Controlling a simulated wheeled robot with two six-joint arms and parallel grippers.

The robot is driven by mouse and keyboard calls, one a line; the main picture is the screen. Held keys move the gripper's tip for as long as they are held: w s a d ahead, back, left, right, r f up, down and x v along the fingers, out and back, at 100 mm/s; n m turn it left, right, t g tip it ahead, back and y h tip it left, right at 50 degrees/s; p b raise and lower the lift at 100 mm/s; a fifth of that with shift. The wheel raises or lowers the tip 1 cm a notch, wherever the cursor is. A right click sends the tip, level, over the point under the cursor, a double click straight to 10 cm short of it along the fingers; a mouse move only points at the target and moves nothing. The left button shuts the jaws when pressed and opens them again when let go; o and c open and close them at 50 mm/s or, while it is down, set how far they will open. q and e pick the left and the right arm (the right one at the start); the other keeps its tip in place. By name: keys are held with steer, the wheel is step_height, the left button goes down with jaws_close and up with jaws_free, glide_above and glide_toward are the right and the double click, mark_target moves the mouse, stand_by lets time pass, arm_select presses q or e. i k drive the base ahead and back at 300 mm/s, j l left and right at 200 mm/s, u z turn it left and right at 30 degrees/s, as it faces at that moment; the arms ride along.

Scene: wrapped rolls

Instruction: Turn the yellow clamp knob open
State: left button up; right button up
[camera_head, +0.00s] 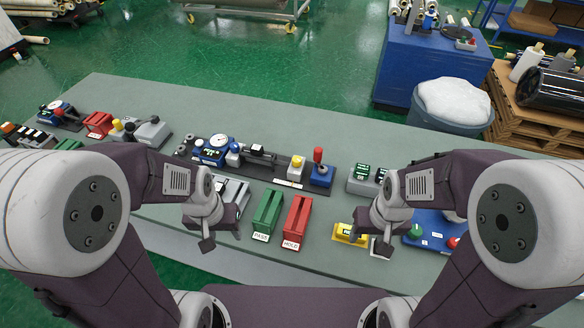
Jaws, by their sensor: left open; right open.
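A yellow knob (297,161) stands on a pale block on the dark fixture rail in the middle of the table, left of a red-topped lever. A second, smaller yellow knob (117,124) is on the fixture at the far left; I cannot tell from the picture which one is the clamp knob. My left gripper (207,245) is open and empty over the front of the table, left of the green holder. My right gripper (382,250) is open and points down beside a yellow device (348,234). Neither gripper touches a yellow knob.
The red-topped lever (318,158) rises from a blue block. A round gauge (220,141) sits on the same rail. Green (268,212) and red (297,219) holders stand in front. A blue panel (432,232) is at right. The table's back strip (270,115) is clear.

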mark_target(297, 159)
steer(key=i+j, duration=0.1)
steer(key=j, duration=0.35)
steer(key=i+j, duration=0.1)
steer(key=j, duration=0.3)
steer(key=i+j, duration=0.1)
steer(key=j, duration=0.35)
